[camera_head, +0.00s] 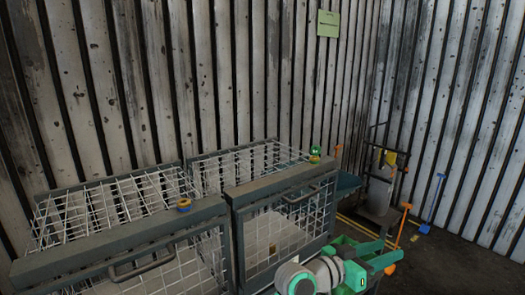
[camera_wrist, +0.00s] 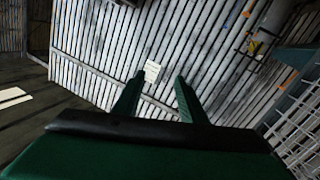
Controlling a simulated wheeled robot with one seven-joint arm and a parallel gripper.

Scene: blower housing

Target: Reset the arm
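My gripper (camera_wrist: 160,76) shows in the wrist view with its two green fingers apart and nothing between them. It points at the ribbed metal wall, which looks tilted in that view. In the head view my arm's grey and green links reach in from the bottom edge, in front of the right wire cage (camera_head: 285,185). The green gripper (camera_head: 388,252) is there at the lower right, and its exact finger pose is hard to make out. It appears clear of the cage, though the distance cannot be told.
A left wire cage (camera_head: 100,257) stands beside the right one. A machine on a stand (camera_head: 381,190), an orange-handled tool (camera_head: 399,228) and a blue-handled tool (camera_head: 434,200) are at right.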

